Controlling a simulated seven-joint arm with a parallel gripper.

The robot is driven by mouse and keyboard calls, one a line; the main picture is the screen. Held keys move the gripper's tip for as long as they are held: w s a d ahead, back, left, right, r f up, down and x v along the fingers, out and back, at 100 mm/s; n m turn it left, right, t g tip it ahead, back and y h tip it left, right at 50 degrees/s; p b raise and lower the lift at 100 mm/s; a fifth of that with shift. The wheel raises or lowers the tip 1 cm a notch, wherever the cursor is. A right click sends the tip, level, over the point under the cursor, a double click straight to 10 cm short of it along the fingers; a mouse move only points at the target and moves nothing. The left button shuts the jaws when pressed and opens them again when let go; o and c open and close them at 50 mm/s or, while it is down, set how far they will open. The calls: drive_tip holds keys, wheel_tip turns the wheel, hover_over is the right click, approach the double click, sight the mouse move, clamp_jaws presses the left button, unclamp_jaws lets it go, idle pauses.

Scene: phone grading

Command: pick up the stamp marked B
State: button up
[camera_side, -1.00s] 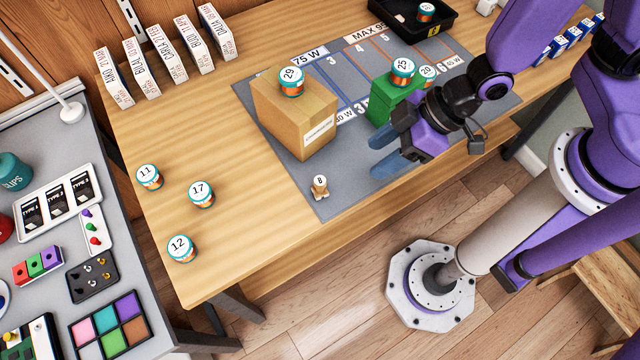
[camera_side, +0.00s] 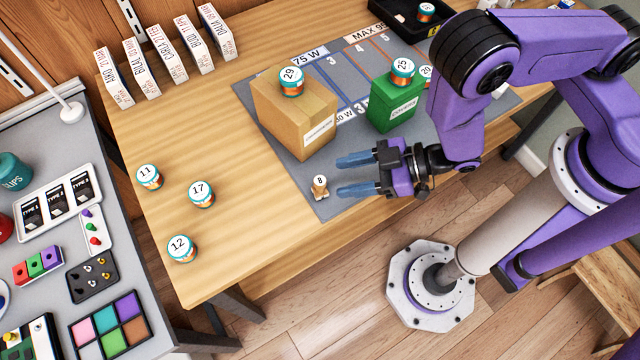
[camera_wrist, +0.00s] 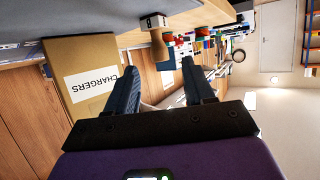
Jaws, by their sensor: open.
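A small wooden stamp (camera_side: 320,187) stands on the grey mat near its front left corner.
A cardboard CHARGERS box (camera_side: 296,118) stands behind the stamp, close to the upper finger; in the wrist view the box (camera_wrist: 82,75) is beside the left finger. A green box (camera_side: 393,106) is behind the gripper. Jars 11, 17 (camera_side: 201,195) and 12 stand left on bare wood.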

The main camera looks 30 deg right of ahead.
sight(320, 180)
drive_tip(key=shift+x, duration=3.2)
drive_tip(key=shift+d, duration=0.1)
clamp_jaws()
